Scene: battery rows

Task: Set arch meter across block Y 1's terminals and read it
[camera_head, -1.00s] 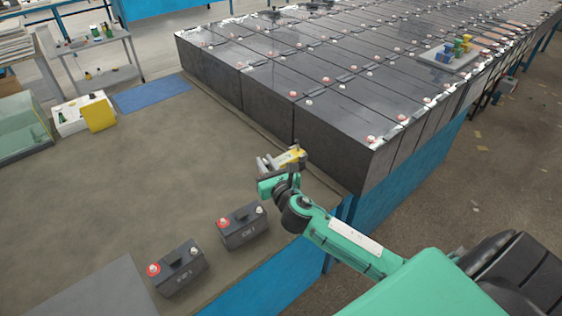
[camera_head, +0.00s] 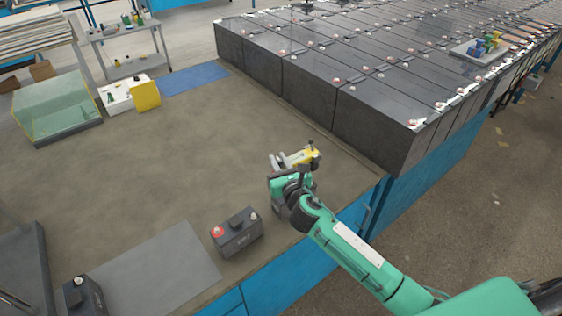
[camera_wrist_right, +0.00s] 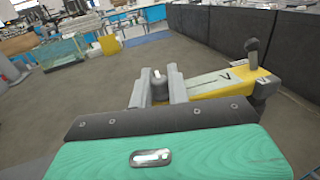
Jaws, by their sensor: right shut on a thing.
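The yellow arch meter (camera_head: 305,157) is held at the end of my right arm in the head view. In the right wrist view its yellow body (camera_wrist_right: 225,85) with "V" marks and a dark upright post reaches out to the right. My right gripper (camera_head: 281,163) is shut on it; its fingers (camera_wrist_right: 160,88) close around a grey part. A dark battery block (camera_head: 238,235) with one red and one pale terminal stands upright on the bench, left of and nearer than the meter. Another block (camera_head: 85,296) is at the bottom left, partly cut off. Labels are unreadable. My left gripper is out of view.
Rows of large dark batteries (camera_head: 380,128) stand behind and to the right of the meter. A grey mat (camera_head: 160,270) lies beside the nearer block. The middle of the brown bench is clear.

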